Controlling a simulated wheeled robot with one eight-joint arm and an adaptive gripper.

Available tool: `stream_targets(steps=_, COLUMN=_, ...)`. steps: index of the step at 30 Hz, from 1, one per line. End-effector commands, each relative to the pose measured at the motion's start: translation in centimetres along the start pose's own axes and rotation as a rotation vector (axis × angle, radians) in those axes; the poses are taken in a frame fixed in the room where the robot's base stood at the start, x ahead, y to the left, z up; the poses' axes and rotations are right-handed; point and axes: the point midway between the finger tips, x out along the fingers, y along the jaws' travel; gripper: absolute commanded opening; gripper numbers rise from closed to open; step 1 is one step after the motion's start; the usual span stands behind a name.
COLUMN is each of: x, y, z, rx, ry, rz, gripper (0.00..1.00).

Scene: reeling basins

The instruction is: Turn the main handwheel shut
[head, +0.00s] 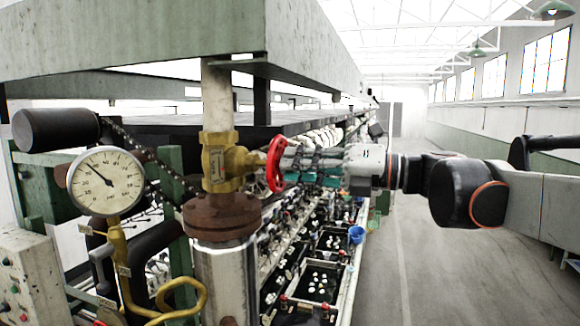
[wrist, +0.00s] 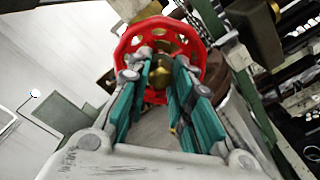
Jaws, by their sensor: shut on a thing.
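The main handwheel is a red ring (head: 276,164) on the right side of a brass valve (head: 222,161), seen nearly edge-on in the head view. In the wrist view the red handwheel (wrist: 128,50) faces me, with its brass hub between my finger ends. My gripper (head: 290,164) reaches in from the right, and its fingertips meet the wheel. In the wrist view my gripper (wrist: 163,72) has its two teal-padded fingers on either side of the hub. It is shut on the handwheel; the exact contact at the tips is partly hidden.
A round pressure gauge (head: 105,182) stands left of the valve, above yellow piping (head: 122,262). A rusty flange (head: 221,215) and a pale pipe lie below the valve. The aisle floor (head: 450,260) at right is clear.

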Motion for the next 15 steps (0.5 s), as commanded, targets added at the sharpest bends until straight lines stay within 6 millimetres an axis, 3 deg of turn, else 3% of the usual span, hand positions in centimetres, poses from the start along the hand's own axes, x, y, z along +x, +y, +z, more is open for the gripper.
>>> stream_targets(steps=5, x=0.01, y=-0.01, z=-0.01, rx=0.001, ry=0.000, rz=0.000, gripper=0.00)
stream_targets(steps=6, x=0.01, y=-0.01, z=-0.01, rx=0.001, ry=0.000, rz=0.000, gripper=0.30)
stream_targets(steps=7, x=0.01, y=-0.01, z=-0.01, rx=0.000, ry=0.000, rz=0.000, gripper=0.36)
stream_targets(steps=15, x=0.00, y=-0.01, z=-0.01, rx=-0.001, ry=0.000, rz=0.000, gripper=0.37)
